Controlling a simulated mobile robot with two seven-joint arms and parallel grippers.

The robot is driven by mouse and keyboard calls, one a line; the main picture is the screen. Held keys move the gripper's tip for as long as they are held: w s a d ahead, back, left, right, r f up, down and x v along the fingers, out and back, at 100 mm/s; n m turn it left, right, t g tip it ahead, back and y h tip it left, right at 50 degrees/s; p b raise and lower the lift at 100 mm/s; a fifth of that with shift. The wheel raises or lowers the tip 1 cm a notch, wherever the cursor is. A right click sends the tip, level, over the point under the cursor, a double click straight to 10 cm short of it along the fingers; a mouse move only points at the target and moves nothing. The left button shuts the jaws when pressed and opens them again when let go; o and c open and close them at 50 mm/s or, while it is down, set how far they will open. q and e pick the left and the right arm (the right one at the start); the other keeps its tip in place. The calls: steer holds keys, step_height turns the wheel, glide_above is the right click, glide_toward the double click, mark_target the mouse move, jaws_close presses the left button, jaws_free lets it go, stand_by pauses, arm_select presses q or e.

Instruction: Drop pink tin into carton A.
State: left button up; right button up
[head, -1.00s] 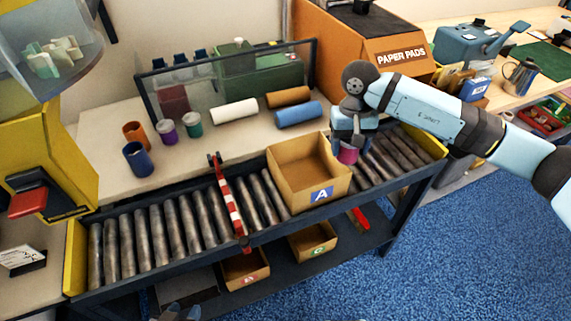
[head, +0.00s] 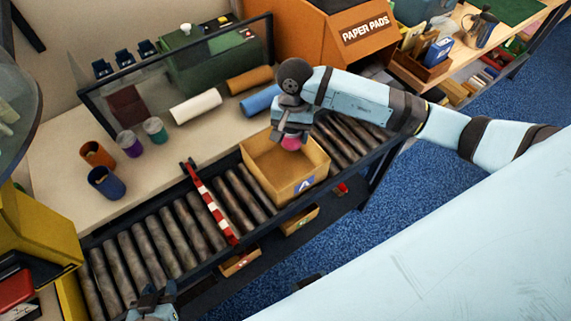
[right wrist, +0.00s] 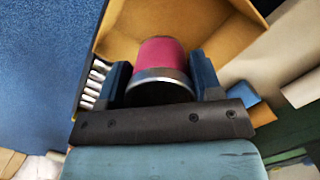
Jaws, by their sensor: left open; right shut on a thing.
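The pink tin (right wrist: 161,57) is between the two fingers of my right gripper (right wrist: 162,82), which is shut on it. In the head view the pink tin (head: 291,143) hangs below my right gripper (head: 291,138), over the right back part of carton A (head: 294,189). Carton A is an open cardboard box with a blue A label, standing on the roller conveyor. In the right wrist view carton A's inside (right wrist: 115,35) shows behind the tin. My left gripper (head: 152,300) is open and empty at the bottom edge of the head view, partly cut off.
A red and white striped bar (head: 211,203) crosses the rollers (head: 150,240) left of carton A. Orange, blue, purple and green tins (head: 154,128) stand on the bench behind. Paper rolls (head: 196,107) lie nearby. Small cartons (head: 299,219) sit on the shelf below.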

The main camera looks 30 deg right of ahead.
steer(key=shift+f, duration=1.05)
steer(key=o, duration=1.1)
steer(key=shift+w+r, duration=0.1)
steer(key=r, duration=0.4)
steer(key=w+r+b, duration=0.1)
steer(key=r, duration=0.3)
steer(key=d+r+b, duration=0.1)
steer(key=r, duration=0.3)
steer(key=shift+w+d+r, duration=0.1)
steer(key=shift+w+r, duration=0.2)
steer(key=shift+r, duration=0.45)
